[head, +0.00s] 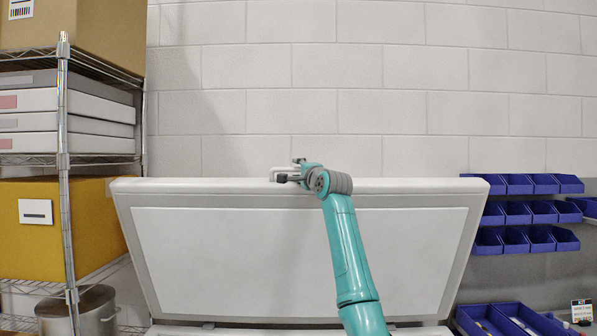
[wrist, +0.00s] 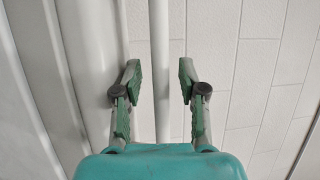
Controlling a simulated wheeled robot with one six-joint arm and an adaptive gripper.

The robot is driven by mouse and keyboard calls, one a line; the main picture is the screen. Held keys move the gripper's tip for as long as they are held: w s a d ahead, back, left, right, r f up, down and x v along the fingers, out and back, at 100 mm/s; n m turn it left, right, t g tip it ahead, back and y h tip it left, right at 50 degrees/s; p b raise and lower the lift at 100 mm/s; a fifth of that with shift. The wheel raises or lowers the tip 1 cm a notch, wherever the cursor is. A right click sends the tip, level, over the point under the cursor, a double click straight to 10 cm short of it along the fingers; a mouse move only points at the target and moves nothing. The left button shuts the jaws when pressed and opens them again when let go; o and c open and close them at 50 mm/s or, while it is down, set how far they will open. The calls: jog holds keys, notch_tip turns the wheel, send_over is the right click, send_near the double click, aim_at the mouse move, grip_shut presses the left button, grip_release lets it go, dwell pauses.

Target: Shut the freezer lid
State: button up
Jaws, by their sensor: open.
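The freezer lid (head: 300,255) stands raised and nearly upright in the head view, its pale inner panel facing me. My gripper (head: 287,173) is at the lid's top edge, left of its middle. A white handle bar (head: 310,158) shows just above that edge. In the wrist view my gripper (wrist: 159,75) is open, with one finger on each side of the white handle bar (wrist: 161,50). No finger visibly touches the bar. The lid's edge also shows at the left of the wrist view (wrist: 90,60). The freezer body is mostly hidden below the head view.
A wire shelf (head: 62,158) with boxes stands close on the left, with a metal pot (head: 78,312) low down. Blue bins (head: 515,212) hang on the right, with more blue trays (head: 505,320) below them. A white block wall (head: 380,90) is behind the lid.

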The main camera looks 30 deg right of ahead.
grip_shut()
jog(key=shift+a+f, duration=0.1)
dwell(0.3)
